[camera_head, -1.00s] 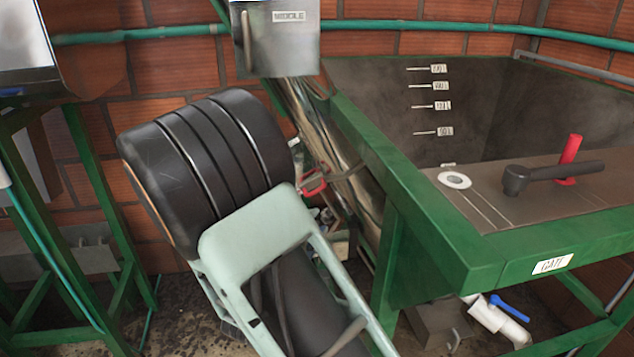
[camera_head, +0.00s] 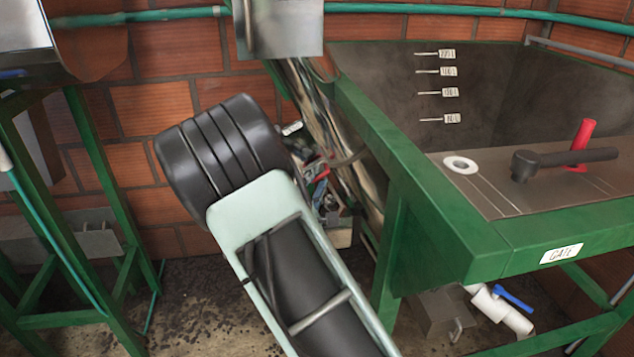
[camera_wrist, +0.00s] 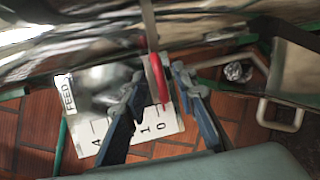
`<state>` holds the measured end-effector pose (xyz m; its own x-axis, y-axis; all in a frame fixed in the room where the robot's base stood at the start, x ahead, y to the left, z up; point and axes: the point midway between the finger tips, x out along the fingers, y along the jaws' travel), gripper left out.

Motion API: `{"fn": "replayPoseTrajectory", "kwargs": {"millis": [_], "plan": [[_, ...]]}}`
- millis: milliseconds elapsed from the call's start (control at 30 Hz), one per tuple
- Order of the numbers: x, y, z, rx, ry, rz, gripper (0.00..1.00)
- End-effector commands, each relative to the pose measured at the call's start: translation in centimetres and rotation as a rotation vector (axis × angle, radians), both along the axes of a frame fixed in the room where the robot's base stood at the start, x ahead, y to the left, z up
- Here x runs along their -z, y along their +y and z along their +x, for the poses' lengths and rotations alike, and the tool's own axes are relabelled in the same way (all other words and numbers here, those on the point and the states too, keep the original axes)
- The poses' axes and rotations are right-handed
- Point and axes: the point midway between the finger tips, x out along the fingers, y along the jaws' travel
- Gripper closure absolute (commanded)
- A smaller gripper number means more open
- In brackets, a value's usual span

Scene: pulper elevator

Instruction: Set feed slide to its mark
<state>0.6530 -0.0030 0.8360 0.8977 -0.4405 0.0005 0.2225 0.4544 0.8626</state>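The feed slide's red handle (camera_wrist: 158,80) shows in the wrist view, in front of a white scale plate (camera_wrist: 150,132) marked "A", "1" and "0". A "FEED" label (camera_wrist: 68,95) is at its left. My gripper (camera_wrist: 158,72) is open, with one blue-grey finger on each side of the red handle. Gaps show between handle and fingers, so I cannot see contact. The slide's exact position against the marks is unclear. In the head view my arm hides most of the gripper, and a bit of red (camera_head: 322,170) shows beside the chute.
A shiny sloping chute (camera_head: 325,120) runs close beside my arm. A green stand (camera_head: 100,190) is at the left, before a brick wall.

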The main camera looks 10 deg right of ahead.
Motion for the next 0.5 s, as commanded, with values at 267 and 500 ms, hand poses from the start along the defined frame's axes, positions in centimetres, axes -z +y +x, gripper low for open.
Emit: {"fn": "replayPoseTrajectory", "kwargs": {"millis": [267, 500], "plan": [[-0.01, -0.11, 0.18, 0.0, 0.0, 0.0, 0.74], [-0.01, -0.1, 0.16, 0.001, 0.001, 0.0, 0.99]]}}
